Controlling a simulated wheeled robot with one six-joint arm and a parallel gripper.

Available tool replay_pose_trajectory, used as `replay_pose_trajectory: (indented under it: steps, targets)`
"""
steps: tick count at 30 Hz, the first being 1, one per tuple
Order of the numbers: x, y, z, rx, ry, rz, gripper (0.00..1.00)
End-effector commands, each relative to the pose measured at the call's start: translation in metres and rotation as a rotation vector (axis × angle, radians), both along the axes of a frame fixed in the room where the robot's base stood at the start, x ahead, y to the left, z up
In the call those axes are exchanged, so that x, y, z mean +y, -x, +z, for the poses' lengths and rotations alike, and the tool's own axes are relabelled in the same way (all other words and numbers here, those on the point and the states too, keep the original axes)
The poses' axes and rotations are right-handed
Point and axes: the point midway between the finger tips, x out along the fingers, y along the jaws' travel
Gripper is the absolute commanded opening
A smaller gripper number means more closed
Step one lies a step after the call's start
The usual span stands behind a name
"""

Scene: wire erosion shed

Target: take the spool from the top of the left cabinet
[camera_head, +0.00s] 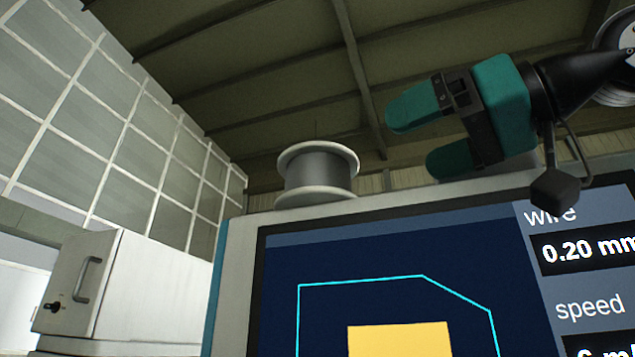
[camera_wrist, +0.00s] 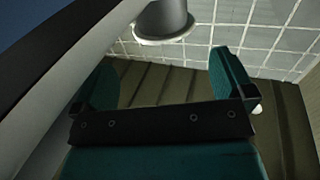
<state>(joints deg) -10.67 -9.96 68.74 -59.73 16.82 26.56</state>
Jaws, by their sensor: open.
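A spool (camera_head: 318,173) with white flanges and a grey wound middle stands upright on top of the cabinet (camera_head: 236,262) that carries a large screen. My gripper (camera_head: 415,135) is to the right of the spool in the head view, with its teal fingers pointing left toward it. The fingers are open and empty, with a gap between them and the spool. In the wrist view the spool (camera_wrist: 163,20) shows at the top, beyond the open fingers of my gripper (camera_wrist: 165,80), partly cut off by the frame edge.
The screen (camera_head: 390,290) fills the cabinet front below the spool. A smaller white cabinet (camera_head: 150,290) with a handle and a black knob stands at the lower left. A gridded window wall (camera_head: 110,130) rises at the left. Open air lies above the spool.

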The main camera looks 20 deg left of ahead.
Motion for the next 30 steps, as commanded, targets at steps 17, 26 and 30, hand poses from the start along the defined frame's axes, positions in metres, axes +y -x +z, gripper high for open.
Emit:
replay_pose_trajectory:
  steps: [17, 26, 30]
  targets:
    - [0.070, -0.028, 0.000, 0.001, 0.003, 0.004, 1.00]
    - [0.104, -0.042, 0.002, 0.005, 0.004, 0.009, 1.00]
    - [0.120, -0.049, 0.001, 0.003, 0.003, 0.006, 1.00]
